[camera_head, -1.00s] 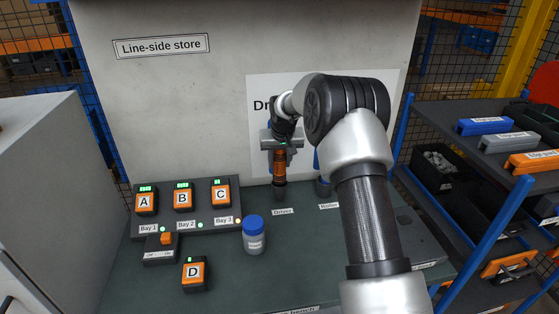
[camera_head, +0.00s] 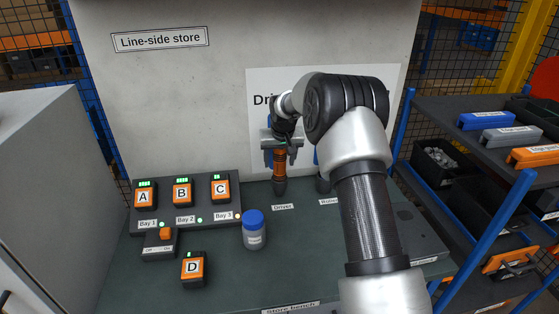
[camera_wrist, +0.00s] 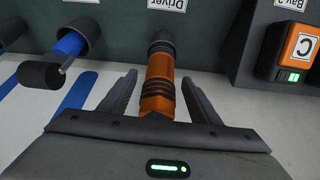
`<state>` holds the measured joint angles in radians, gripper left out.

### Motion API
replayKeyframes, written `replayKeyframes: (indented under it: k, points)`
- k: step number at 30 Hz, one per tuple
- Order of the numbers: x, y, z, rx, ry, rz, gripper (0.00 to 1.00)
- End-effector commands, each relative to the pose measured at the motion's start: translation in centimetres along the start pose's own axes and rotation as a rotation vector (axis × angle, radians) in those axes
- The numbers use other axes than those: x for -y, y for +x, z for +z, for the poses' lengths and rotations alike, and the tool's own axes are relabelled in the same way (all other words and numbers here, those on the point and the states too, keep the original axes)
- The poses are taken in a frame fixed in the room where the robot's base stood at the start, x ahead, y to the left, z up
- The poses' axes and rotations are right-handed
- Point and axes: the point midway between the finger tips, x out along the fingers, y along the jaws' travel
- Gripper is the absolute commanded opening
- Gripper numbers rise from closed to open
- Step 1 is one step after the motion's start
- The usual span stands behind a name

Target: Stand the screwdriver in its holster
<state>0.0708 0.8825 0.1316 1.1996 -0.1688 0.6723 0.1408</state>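The screwdriver (camera_head: 279,160), with an orange handle and black bands, stands upright at the back of the bench. Its lower end is in a dark round holster (camera_head: 279,186) behind the "Driver" label. In the wrist view the screwdriver (camera_wrist: 158,85) lies between my fingers, with its far end at the dark holster (camera_wrist: 161,42). My gripper (camera_head: 281,147) is around the upper handle. In the wrist view my gripper (camera_wrist: 160,80) is open, with a visible gap between each finger and the handle. The screwdriver's tip is hidden in the holster.
A blue-handled tool (camera_wrist: 70,44) stands in another dark holder close beside, near the "Roller" label. A blue-lidded jar (camera_head: 254,231), battery D (camera_head: 193,268) and a charger with batteries A, B and C (camera_head: 182,193) are to the left. The back panel is close behind.

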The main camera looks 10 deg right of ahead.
Motion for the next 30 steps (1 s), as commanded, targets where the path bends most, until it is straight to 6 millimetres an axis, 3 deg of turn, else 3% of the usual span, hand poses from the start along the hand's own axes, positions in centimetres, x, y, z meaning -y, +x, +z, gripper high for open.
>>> replayKeyframes:
  k: [5, 10, 24, 30]
  points:
    - [0.0, 0.1, 0.2, 0.005, 0.0, 0.0, 0.57]
    - [0.0, -1.6, 0.1, 0.001, 0.0, 0.0, 0.57]
    - [0.0, -12.7, -0.1, -0.003, 0.0, 0.0, 0.57]
    - [0.0, -16.0, 0.0, -0.001, 0.0, 0.0, 0.57]
